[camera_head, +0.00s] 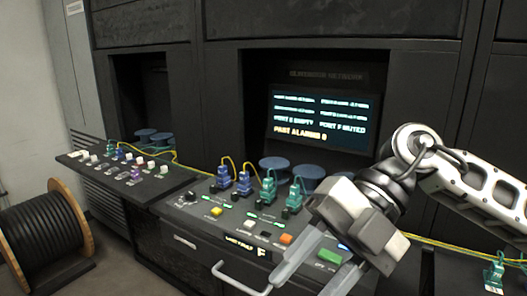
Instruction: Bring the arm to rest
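My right gripper (308,272) comes in from the right, over the front right part of the control panel (178,207). Its two grey fingers point down and left. They stand apart, with the panel and a green button (328,256) showing between them and nothing held. Whether a fingertip touches the panel or its front edge I cannot tell. My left gripper is not in view.
Blue connectors (244,182) and green connectors (267,190) with yellow cables stand on the panel. A lit screen (322,119) is behind. A side shelf (125,176) and a cable spool (45,236) are left. A drawer handle (240,281) sticks out in front. Another green connector (494,273) is far right.

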